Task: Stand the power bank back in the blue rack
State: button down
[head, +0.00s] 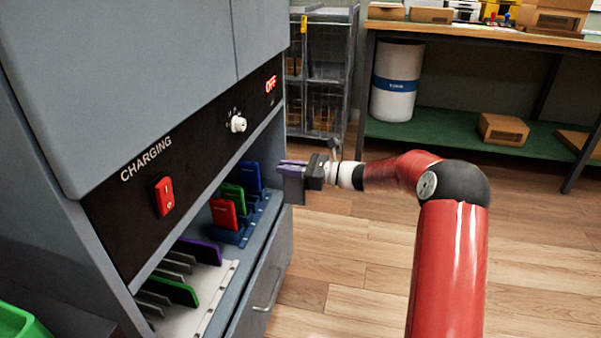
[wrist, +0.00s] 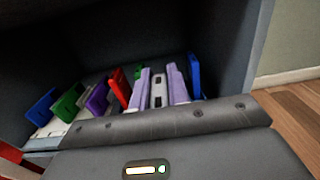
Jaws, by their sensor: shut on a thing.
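The power bank (head: 292,190) is a dark grey flat slab in the head view. It hangs below my gripper (head: 293,166). In the wrist view, its light grey edge with dark ports (wrist: 158,92) shows between the two lavender fingers of my gripper (wrist: 160,82), which are shut on it. The blue rack (head: 230,238) stands in the open charging bay, at its far end. It holds a red phone (head: 223,214), a green phone (head: 233,195) and a blue phone (head: 250,177). My gripper is outside the bay opening, to the right of the rack. The rack's slots are partly hidden.
A white rack (head: 222,275) with a purple phone (head: 199,250) and a green phone (head: 174,290) stands nearer in the bay. The black panel above has a red switch (head: 164,196) and white knob (head: 238,124). A drawer (head: 263,290) lies below. Open floor lies to the right.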

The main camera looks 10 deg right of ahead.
jog(key=x, duration=1.6)
jog(key=shift+a+f, duration=0.2)
jog(key=shift+p, duration=0.3)
jog(key=shift+f, duration=0.2)
dwell(0.9)
jog(key=shift+f+b, duration=1.05)
jog(key=shift+f, duration=1.05)
jog(key=c, duration=1.3)
grip_release()
jog(key=shift+d, duration=0.15)
